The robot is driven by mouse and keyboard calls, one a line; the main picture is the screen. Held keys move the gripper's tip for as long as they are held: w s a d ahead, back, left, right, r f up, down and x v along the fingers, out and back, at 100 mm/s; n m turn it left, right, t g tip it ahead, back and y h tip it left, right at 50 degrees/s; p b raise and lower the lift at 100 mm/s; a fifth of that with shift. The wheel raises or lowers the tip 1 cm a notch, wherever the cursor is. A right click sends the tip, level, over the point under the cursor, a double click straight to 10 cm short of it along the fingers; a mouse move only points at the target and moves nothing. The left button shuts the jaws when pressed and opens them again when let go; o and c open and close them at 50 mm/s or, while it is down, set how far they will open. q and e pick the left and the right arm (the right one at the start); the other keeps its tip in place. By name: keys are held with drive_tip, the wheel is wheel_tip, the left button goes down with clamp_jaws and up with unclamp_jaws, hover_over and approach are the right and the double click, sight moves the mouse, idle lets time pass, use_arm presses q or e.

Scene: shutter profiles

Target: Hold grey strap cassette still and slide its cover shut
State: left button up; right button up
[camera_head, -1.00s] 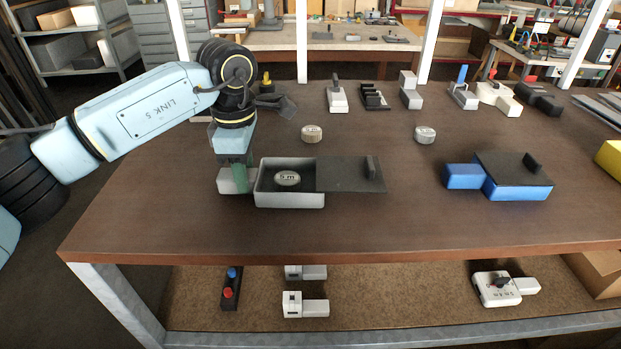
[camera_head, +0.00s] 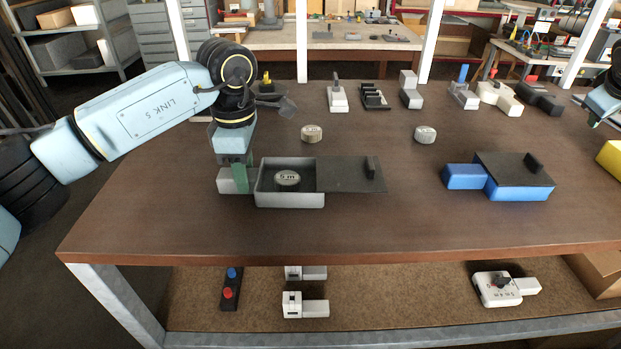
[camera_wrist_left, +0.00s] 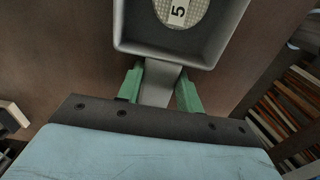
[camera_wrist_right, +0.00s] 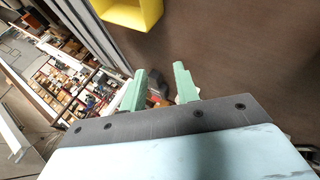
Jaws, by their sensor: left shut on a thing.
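The grey strap cassette (camera_head: 290,200) stands on the brown table, its left compartment open. A round strap coil marked "5 m" (camera_head: 287,178) lies inside; it also shows in the left wrist view (camera_wrist_left: 178,10). The dark cover (camera_head: 345,174) is slid out to the right, with an upright tab (camera_head: 370,167) near its right end. My left gripper (camera_head: 239,180) is shut on the grey block at the cassette's left end, and this grip (camera_wrist_left: 158,88) shows in the left wrist view. My right gripper (camera_wrist_right: 160,85) is open and empty, away from the cassette.
A blue cassette (camera_head: 517,189) with a dark cover stands to the right. Two round coils (camera_head: 312,133) (camera_head: 425,134) lie behind the grey cassette. Several small fixtures line the table's back. A yellow bin (camera_head: 609,160) is at the right edge. Table space in front is clear.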

drive_tip(key=w+a+r+n+t+y, duration=0.1)
drive_tip(key=w+a+n+y, duration=0.15)
drive_tip(key=a, duration=0.55)
drive_tip(key=w+a+r+n+t+y, duration=0.1)
drive_tip(key=w+a+r+n, duration=0.2)
drive_tip(key=a, duration=0.6)
drive_tip(key=n+g+y, duration=0.3)
drive_tip(key=n+g, duration=0.4)
drive_tip(key=n, duration=1.9)
hover_over(370, 162)
drive_tip(key=shift+w+d+f, duration=0.2)
drive_tip(key=shift+w+f, duration=0.15)
drive_tip(key=shift+f, duration=0.35)
drive_tip(key=shift+s+a+f+n+g, duration=0.15)
drive_tip(key=shift+s+n+g, duration=0.2)
drive_tip(key=shift+n, duration=0.3)
drive_tip(key=shift+f, duration=3.9)
